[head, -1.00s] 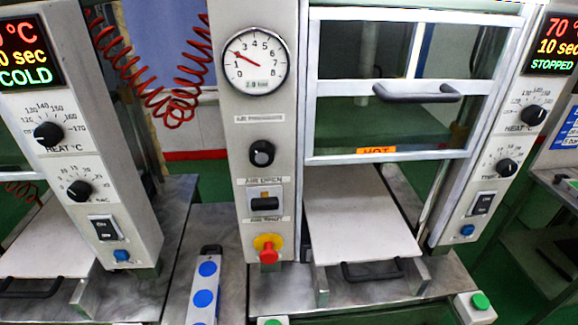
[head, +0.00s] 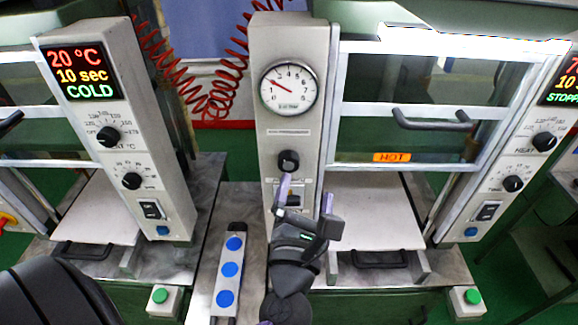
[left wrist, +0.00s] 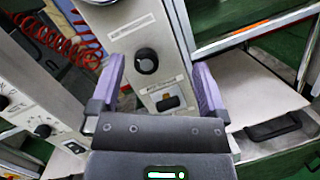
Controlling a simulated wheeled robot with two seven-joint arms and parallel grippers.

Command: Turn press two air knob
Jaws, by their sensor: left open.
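The air knob (head: 288,161) is a round black knob on the grey control column (head: 292,45), below the pressure gauge (head: 289,88). My left gripper (head: 305,192) is in front of the column, just below the knob in the head view. It is open and empty. In the left wrist view the air knob (left wrist: 146,61) lies between the two purple fingers of the left gripper (left wrist: 160,72). I cannot tell how far ahead of the fingertips it is; no contact shows. The left gripper partly hides the switch below the knob. My right gripper is not in view.
A press with a barred handle (head: 432,120) and HOT label (head: 392,157) stands right of the column. Another control panel (head: 118,130) reading COLD stands left. A strip with blue buttons (head: 229,270) lies left of my gripper. Red coiled hoses (head: 215,95) hang behind.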

